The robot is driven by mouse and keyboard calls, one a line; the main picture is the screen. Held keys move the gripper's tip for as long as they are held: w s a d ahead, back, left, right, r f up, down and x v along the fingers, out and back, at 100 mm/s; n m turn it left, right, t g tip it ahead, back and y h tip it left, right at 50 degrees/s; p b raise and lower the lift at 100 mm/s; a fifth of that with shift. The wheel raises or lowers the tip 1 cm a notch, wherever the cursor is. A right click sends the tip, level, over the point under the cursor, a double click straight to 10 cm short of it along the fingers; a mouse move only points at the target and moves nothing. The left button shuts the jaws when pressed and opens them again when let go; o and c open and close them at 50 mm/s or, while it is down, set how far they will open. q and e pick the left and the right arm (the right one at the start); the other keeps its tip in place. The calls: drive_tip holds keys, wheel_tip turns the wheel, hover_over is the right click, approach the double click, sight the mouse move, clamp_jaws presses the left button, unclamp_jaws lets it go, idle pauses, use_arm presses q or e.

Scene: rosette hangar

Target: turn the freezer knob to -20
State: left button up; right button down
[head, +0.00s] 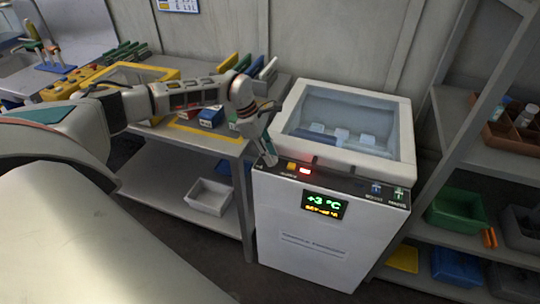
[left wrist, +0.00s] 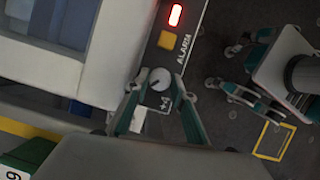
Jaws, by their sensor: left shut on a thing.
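The freezer (head: 300,232) is a white chest with a clear lid, and its display (head: 325,205) reads +3 °C in green above a small orange line I cannot read clearly. My left gripper (head: 268,160) reaches down to the left end of the dark control panel. In the left wrist view the round pale knob (left wrist: 160,80) with a dark pointer mark sits between the fingertips of my left gripper (left wrist: 155,86), which is shut on it. A "+4" mark shows beside the knob.
A red lamp (head: 305,170) glows beside a yellow button (head: 291,165) near the knob, labelled ALARM. A workbench (head: 225,143) stands left of the freezer. Shelves with a green bin (head: 456,209) stand at the right.

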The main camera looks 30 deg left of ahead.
use_arm(q)
drive_tip(key=shift+m, duration=0.6)
drive_tip(key=shift+g, duration=0.3)
drive_tip(key=o, duration=1.1)
drive_tip(key=shift+w, duration=0.1)
drive_tip(key=shift+r, duration=0.1)
